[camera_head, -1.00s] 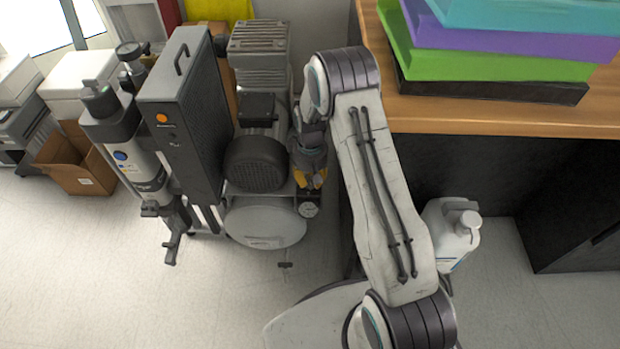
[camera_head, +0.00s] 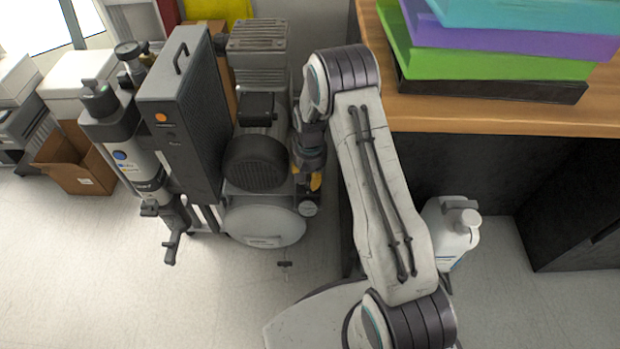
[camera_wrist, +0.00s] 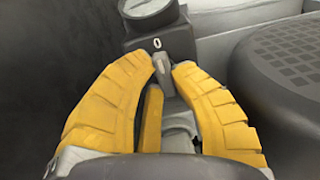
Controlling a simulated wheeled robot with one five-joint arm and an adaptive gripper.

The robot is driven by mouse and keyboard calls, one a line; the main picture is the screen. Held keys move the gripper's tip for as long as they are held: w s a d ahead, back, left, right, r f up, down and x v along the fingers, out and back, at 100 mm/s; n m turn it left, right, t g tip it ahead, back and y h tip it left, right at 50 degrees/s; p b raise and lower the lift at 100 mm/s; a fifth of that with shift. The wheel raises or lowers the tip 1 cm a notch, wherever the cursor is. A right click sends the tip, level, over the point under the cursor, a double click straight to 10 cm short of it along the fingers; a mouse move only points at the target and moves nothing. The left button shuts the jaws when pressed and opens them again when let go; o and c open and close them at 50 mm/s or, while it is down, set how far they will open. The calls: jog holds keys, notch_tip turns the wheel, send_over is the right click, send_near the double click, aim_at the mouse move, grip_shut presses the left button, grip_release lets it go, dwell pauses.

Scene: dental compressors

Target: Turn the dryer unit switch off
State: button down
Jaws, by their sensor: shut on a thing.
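In the wrist view, a small grey switch lever (camera_wrist: 158,72) stands on a dark switch box (camera_wrist: 172,40) below a white "0" mark, and its tip points toward that mark. My gripper (camera_wrist: 161,66) has its yellow fingers on either side of the lever, shut on it. In the head view, my gripper (camera_head: 316,182) reaches down at the right side of the compressor (camera_head: 255,163). There the switch is hidden behind my wrist. A tall dark unit (camera_head: 185,115) with an orange button stands left of the compressor.
A round gauge (camera_wrist: 148,8) sits just beyond the switch box, and a ribbed round cover (camera_wrist: 290,75) is close on the right. A wooden desk (camera_head: 480,115) with stacked trays and a white jug (camera_head: 450,235) are right of my arm. Front floor is mostly open.

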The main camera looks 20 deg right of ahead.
jog(key=shift+f, duration=0.1)
jog(key=c, duration=1.1)
grip_release()
jog(key=shift+o, duration=0.2)
notch_tip(320, 180, up, 12)
jog(key=s+r+p, duration=0.2)
jog(key=r+p, duration=0.2)
jog(key=r, duration=0.4)
jog(key=s+r+p, duration=0.3)
jog(key=r+p, duration=0.1)
jog(key=r, duration=0.5)
jog(key=s+r+n+t+p, duration=0.1)
jog(key=s+r+n+p, duration=0.1)
jog(key=s+r+p, duration=0.8)
jog(key=s+r+n+t+p, duration=0.1)
jog(key=s+r+t+p, duration=0.1)
jog(key=s+r+p, duration=0.8)
notch_tip(320, 180, up, 9)
jog(key=s, duration=0.2)
jog(key=shift+s+a+n, duration=0.15)
jog(key=shift+s+n, duration=0.15)
jog(key=shift+n, duration=0.1)
